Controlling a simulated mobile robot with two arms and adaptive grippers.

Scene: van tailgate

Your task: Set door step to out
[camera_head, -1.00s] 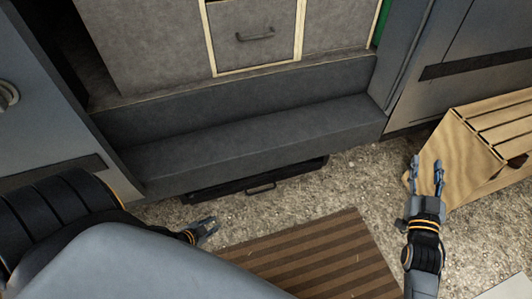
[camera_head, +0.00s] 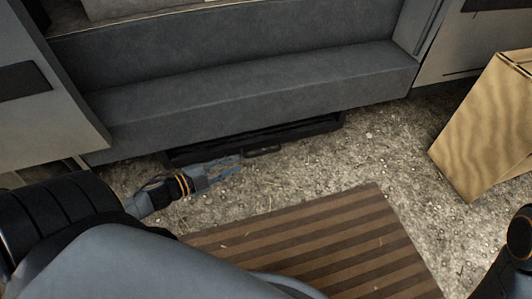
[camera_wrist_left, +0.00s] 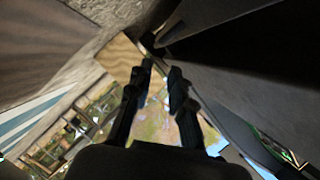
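The door step (camera_head: 310,130) is a flat black step tucked low beneath the van's grey sill, with only its front part showing. A small dark handle (camera_head: 263,151) sits at the middle of its front edge. My left gripper (camera_head: 238,165) is just left of the handle, pointing right towards it, close to the step's front. Its two fingers are apart, with nothing seen between them. In the left wrist view the fingertips (camera_wrist_left: 160,68) also show a gap; a dark shape lies just beyond them. Contact with the handle cannot be told. My right gripper is out of view; only part of that arm shows.
The grey van sill (camera_head: 250,85) overhangs the step. A brown striped mat (camera_head: 320,250) lies on the gravel in front. Gravel (camera_head: 390,160) is clear between the step and the box.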

